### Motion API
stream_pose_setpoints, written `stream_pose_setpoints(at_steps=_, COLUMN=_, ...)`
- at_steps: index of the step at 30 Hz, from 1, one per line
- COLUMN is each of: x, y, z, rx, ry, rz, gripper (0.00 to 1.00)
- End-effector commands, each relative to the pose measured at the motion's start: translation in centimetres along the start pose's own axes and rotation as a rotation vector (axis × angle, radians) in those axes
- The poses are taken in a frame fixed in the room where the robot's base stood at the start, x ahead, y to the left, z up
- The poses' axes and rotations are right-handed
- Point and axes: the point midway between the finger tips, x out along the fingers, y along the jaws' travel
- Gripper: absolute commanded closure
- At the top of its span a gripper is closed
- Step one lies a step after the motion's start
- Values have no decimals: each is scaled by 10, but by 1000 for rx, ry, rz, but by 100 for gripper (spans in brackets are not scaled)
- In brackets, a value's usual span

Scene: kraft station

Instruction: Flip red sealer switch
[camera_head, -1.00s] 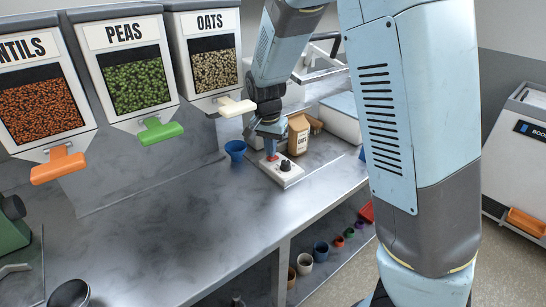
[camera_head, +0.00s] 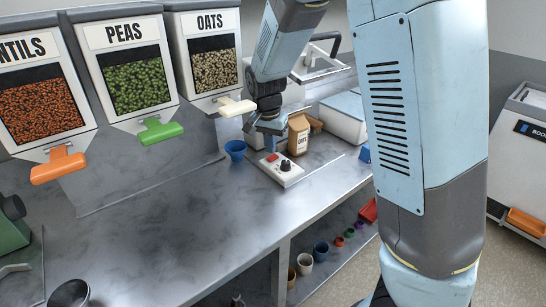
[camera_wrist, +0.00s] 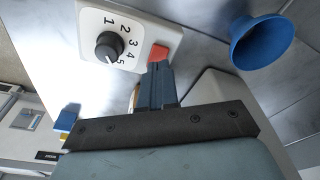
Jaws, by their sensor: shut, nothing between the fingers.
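The red sealer switch (camera_head: 271,158) sits on a white control panel (camera_head: 290,175) on the steel counter, beside a black dial (camera_head: 285,165). In the wrist view, the red switch (camera_wrist: 158,53) is at the panel's corner, and the black dial (camera_wrist: 109,46) has its pointer near 5. My gripper (camera_head: 268,141) is shut and empty, just above and behind the switch. In the wrist view, its closed fingertips (camera_wrist: 159,68) lie right at the switch's edge. I cannot tell whether they touch it.
A blue funnel-shaped cup (camera_head: 235,149) stands left of the panel. A brown oats bag (camera_head: 299,132) stands behind it to the right. The oats dispenser's pale lever (camera_head: 237,108) hangs close to my arm. The counter in front is clear.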

Motion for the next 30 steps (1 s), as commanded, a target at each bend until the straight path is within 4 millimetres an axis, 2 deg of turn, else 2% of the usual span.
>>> stream_pose_setpoints(at_steps=21, x=-46, y=0, z=-7, rx=0, ry=0, rz=-1, gripper=100)
stream_pose_setpoints(at_steps=30, x=-50, y=0, z=-7, rx=0, ry=0, rz=0, gripper=100)
